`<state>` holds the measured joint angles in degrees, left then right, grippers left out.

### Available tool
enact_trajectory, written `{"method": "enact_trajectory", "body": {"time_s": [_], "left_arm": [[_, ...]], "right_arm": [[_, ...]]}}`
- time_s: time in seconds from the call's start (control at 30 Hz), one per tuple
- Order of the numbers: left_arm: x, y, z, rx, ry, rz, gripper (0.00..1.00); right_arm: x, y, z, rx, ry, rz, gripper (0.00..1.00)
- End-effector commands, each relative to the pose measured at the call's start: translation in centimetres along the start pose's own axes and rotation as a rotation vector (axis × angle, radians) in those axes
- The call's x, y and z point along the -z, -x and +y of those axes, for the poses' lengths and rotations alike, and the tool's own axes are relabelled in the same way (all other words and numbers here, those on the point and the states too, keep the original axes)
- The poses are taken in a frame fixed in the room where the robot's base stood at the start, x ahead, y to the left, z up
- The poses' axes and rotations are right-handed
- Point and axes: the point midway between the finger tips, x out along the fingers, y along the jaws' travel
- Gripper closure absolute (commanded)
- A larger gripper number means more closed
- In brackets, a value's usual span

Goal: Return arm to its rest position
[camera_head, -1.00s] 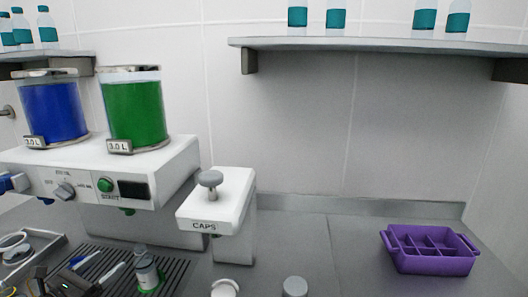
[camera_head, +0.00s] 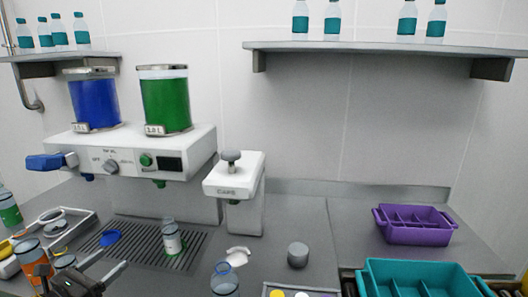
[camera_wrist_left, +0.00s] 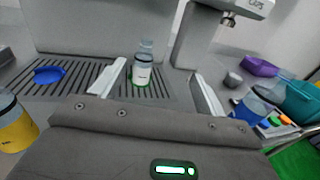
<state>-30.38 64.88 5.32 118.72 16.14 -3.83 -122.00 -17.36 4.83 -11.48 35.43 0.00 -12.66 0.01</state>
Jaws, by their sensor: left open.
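My left gripper (camera_head: 82,276) is at the bottom left of the head view, partly cut off by the frame edge. Its two light fingers are spread, with nothing between them, in the left wrist view (camera_wrist_left: 162,88). A small clear bottle with a white label and green at its base (camera_head: 172,240) stands upright on the slatted drip tray (camera_head: 130,249). It also shows in the left wrist view (camera_wrist_left: 142,68), beyond the fingertips and apart from them. My right gripper does not show.
The dispenser (camera_head: 130,150) with blue and green tanks stands behind the tray, beside the caps unit (camera_head: 234,178). Bottles stand at the lower left. A purple divided bin (camera_head: 415,228) and a teal crate (camera_head: 415,268) are at the right. The counter's middle is mostly clear.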

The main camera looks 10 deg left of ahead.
Motion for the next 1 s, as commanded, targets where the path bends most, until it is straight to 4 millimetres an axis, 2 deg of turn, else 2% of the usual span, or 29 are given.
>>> {"method": "enact_trajectory", "body": {"time_s": [0.3, 0.47, 0.57, 0.67, 0.73, 0.8, 0.9, 1.0], "left_arm": [[4.8, 2.7, 0.1, -0.162, 0.355, 0.086, 0.26], [8.2, 4.2, -0.9, -0.281, 0.623, 0.135, 0.26], [10.9, 5.5, -2.2, -0.382, 0.837, 0.168, 0.26], [13.9, 7.1, -4.2, -0.511, 1.09, 0.195, 0.26], [16.3, 8.5, -6.2, -0.631, 1.307, 0.208, 0.26], [18.7, 10.2, -9.1, -0.784, 1.555, 0.212, 0.26], [21.2, 12.6, -13.4, -1.013, 1.869, 0.191, 0.26], [22.5, 14.4, -17.1, -1.21, 2.089, 0.153, 0.26]], "right_arm": [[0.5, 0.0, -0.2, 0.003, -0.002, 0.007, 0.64], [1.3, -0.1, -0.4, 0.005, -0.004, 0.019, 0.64], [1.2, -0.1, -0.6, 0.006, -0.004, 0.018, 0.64], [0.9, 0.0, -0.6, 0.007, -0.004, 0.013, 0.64], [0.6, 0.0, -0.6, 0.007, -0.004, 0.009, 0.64], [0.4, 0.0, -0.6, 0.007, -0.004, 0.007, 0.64], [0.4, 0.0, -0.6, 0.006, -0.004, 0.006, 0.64], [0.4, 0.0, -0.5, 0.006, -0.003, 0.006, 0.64]]}}
